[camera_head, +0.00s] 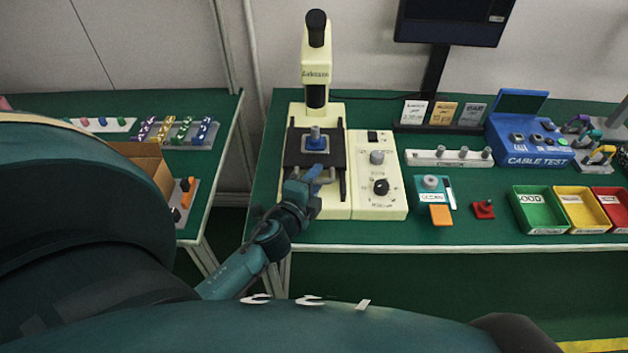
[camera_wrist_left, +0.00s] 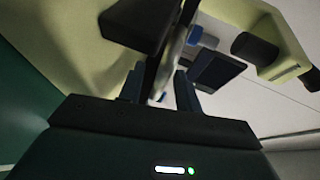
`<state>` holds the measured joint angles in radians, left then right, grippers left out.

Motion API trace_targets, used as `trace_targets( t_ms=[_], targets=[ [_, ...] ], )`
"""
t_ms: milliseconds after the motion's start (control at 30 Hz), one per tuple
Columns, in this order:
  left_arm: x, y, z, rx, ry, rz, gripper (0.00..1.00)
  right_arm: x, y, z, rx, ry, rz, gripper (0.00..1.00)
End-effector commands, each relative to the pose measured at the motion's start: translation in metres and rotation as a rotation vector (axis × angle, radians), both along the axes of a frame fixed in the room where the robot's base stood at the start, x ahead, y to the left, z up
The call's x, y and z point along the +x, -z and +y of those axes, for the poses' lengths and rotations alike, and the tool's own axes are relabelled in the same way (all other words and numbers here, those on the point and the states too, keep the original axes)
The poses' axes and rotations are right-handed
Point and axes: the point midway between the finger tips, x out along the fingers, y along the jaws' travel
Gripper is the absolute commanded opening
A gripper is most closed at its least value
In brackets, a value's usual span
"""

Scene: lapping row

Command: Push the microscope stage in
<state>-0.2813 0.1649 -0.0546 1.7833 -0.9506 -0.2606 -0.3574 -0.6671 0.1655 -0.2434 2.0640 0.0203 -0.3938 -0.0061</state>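The cream microscope (camera_head: 317,75) stands upright at the left end of the green bench. Its dark stage (camera_head: 301,158) carries a blue holder (camera_head: 316,144) with a grey metal piece on it. A grey handle (camera_head: 329,175) is at the stage's front. My left gripper (camera_head: 311,178) is at this handle, reaching in from the front. In the left wrist view, the fingers (camera_wrist_left: 163,88) stand apart with a pale bar (camera_wrist_left: 175,48) passing between them. No firm grip on it shows. The dark stage also shows above the fingers (camera_wrist_left: 130,22). My right gripper is not in view.
A control panel (camera_head: 366,203) with knobs adjoins the microscope base on the right. A separate side table (camera_head: 221,112) stands left, across a gap.

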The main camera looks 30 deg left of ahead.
Motion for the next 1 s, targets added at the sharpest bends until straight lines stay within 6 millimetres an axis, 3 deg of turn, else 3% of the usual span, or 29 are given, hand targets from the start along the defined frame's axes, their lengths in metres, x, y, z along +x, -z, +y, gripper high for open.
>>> trace_targets(
  t_ms=[267, 367, 700, 1000],
  targets=[
    [-0.007, 0.0, -0.001, -0.001, 0.0, 0.002, 0.34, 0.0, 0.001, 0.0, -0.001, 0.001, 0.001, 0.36],
    [-0.02, -0.002, -0.003, -0.001, 0.0, 0.003, 0.34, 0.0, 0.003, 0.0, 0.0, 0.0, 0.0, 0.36],
    [-0.091, -0.015, -0.014, -0.003, -0.001, 0.004, 0.34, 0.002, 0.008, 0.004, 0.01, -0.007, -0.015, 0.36],
    [-0.125, -0.024, -0.018, -0.001, -0.001, 0.001, 0.34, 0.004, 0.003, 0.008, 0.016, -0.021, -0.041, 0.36]
  ],
)
